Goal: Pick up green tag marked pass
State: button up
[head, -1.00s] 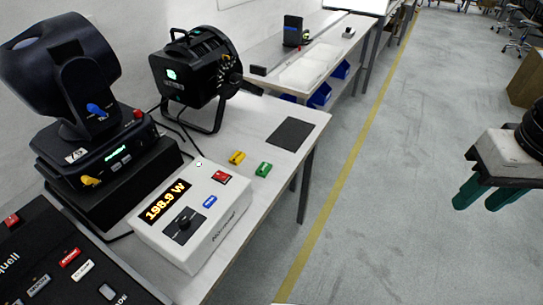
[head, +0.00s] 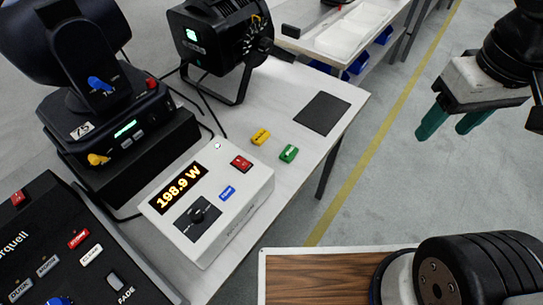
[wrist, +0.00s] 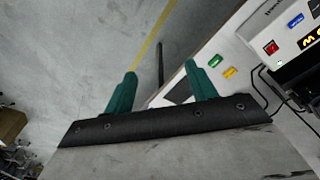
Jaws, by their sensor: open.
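The green tag (head: 289,153) lies on the light workbench, right of the white power meter, with pale marking too small to read in full. In the wrist view the green tag (wrist: 215,61) shows beyond the fingers, just right of the right finger's tip. A yellow tag (head: 261,136) lies close to it, up and to the left; it also shows in the wrist view (wrist: 230,72). My gripper (head: 451,127) has teal fingers, is open and empty, and hangs over the floor to the right of the bench, apart from the tag. Nothing hides the tag.
The white power meter (head: 208,200) reading 198.9 W stands left of the tags. A dark square mat (head: 322,113) lies near the bench's right edge. A black stage light (head: 215,50) stands behind. A wood-topped surface (head: 318,278) is at the bottom.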

jog(key=w+a+f+n, duration=0.4)
jog(key=w+a+n, duration=0.1)
jog(key=w+n, duration=0.35)
jog(key=n+g, duration=0.1)
jog(key=n, duration=1.8)
send_near(289, 152)
jog(key=shift+w+f, duration=0.2)
jog(key=shift+w, duration=0.1)
jog(key=f, duration=0.7)
jog(key=shift+s+f, duration=0.15)
jog(key=shift+s, duration=0.1)
jog(key=shift+f, duration=0.35)
jog(key=c, duration=1.1)
